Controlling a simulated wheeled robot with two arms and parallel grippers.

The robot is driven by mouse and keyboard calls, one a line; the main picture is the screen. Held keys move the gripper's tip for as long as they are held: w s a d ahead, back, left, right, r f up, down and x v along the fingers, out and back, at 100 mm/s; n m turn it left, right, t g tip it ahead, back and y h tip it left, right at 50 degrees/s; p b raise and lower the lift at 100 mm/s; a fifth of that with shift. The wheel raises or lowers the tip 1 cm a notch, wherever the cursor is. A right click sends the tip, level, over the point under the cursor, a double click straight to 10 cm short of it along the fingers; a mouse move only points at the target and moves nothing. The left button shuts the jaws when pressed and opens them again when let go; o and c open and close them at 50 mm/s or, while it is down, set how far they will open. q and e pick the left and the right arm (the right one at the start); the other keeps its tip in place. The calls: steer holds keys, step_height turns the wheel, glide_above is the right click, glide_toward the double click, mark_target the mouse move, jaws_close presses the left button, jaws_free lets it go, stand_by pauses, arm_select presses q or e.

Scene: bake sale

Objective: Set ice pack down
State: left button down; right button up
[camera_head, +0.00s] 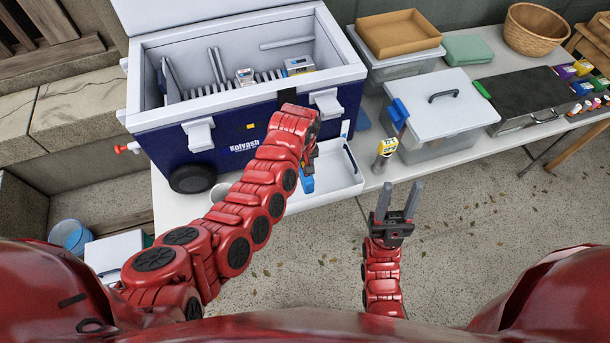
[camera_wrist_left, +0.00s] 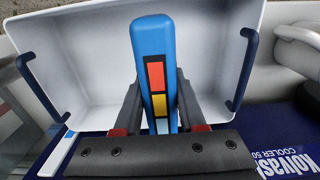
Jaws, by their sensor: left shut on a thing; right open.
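The ice pack (camera_wrist_left: 146,40) is a blue slab with red and yellow panels in the left wrist view. My left gripper (camera_wrist_left: 158,95) is shut on it, one finger on each side. Behind the pack is a white tray (camera_wrist_left: 90,45) with dark blue handles; I cannot tell whether they touch. In the head view, a blue end of the pack (camera_head: 308,184) shows over the tray (camera_head: 345,183), with my left arm covering much of both. My right gripper (camera_head: 397,205) is open and empty in front of the table.
An open blue and white cooler (camera_head: 205,150) with small cartons inside stands behind the tray. A grey-lidded bin (camera_head: 440,105) and a yellow-labelled item (camera_head: 384,153) stand to the right. The table's front edge runs just before the tray.

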arm_select(q)
steer(key=shift+f, duration=0.95)
steer(key=shift+w+f, duration=0.1)
steer(key=shift+f, duration=0.8)
step_height(320, 180, down, 2)
steer(key=shift+f+b, duration=0.1)
steer(key=shift+b, duration=0.25)
steer(key=shift+f, duration=0.25)
steer(key=shift+r, duration=0.1)
